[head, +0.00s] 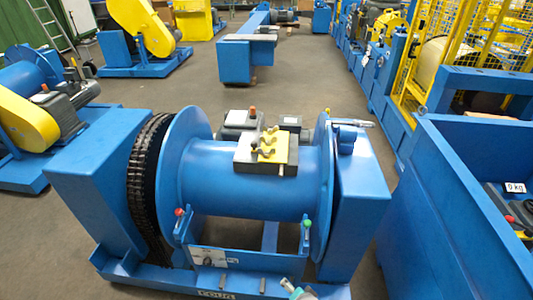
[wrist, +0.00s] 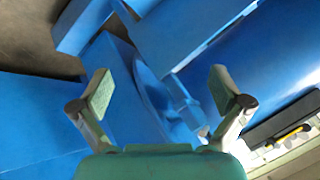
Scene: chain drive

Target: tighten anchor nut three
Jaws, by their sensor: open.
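My gripper (wrist: 165,90) is open in the wrist view, its two padded fingers spread wide with nothing between them. Blue metal faces and edges of the machine lie beyond the fingers, close to a blue bracket-like part (wrist: 182,100). In the head view a teal and grey part of my gripper (head: 297,290) shows at the bottom edge, in front of the blue drum machine (head: 250,185). I cannot pick out anchor nut three in either view. Small grey upright pegs (head: 222,283) stand along the machine's front base, too small to identify.
A dark box with a yellow plate (head: 272,145) sits on top of the drum. A black chain (head: 145,185) runs round the left side. A blue bin (head: 450,200) stands close on the right. Open grey floor (head: 150,95) lies behind.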

